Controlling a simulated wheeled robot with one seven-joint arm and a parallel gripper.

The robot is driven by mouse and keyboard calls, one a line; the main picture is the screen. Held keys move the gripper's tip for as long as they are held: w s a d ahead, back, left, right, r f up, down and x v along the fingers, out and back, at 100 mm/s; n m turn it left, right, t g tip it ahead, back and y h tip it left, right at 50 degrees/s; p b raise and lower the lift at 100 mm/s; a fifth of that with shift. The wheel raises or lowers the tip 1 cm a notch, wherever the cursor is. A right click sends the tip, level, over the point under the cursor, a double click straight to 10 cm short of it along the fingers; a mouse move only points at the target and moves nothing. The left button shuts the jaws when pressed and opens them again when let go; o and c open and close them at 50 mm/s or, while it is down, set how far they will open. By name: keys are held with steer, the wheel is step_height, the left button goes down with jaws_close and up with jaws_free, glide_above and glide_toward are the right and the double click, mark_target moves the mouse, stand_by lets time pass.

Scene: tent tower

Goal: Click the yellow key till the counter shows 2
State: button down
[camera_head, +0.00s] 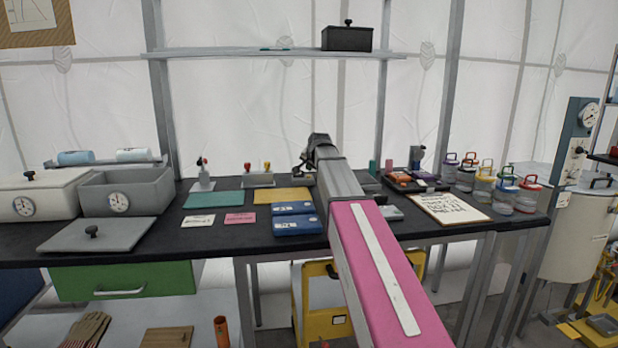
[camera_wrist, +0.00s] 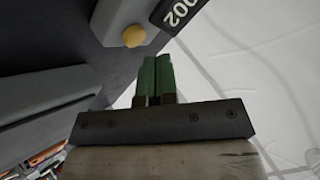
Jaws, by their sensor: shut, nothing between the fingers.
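The yellow key (camera_wrist: 134,36) is a small round button on a grey housing (camera_wrist: 112,22) at the top of the wrist view. Beside it a black counter display (camera_wrist: 179,12) shows 002, seen at a slant. My gripper (camera_wrist: 157,60) has its two green fingers shut together with nothing between them. The fingertips are just below and right of the key in the picture, with a gap showing. In the head view my gripper (camera_head: 306,160) is over the back of the bench, and I cannot make out the key or the counter there.
The dark bench (camera_head: 160,235) carries blue boxes (camera_head: 295,225), a yellow mat (camera_head: 282,196) and a green mat (camera_head: 213,199) left of my arm. Right of it are a clipboard (camera_head: 447,208) and several jars (camera_head: 505,197). A shelf (camera_head: 230,52) with a black box (camera_head: 347,39) runs above.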

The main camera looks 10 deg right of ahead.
steer(key=shift+r, duration=2.5)
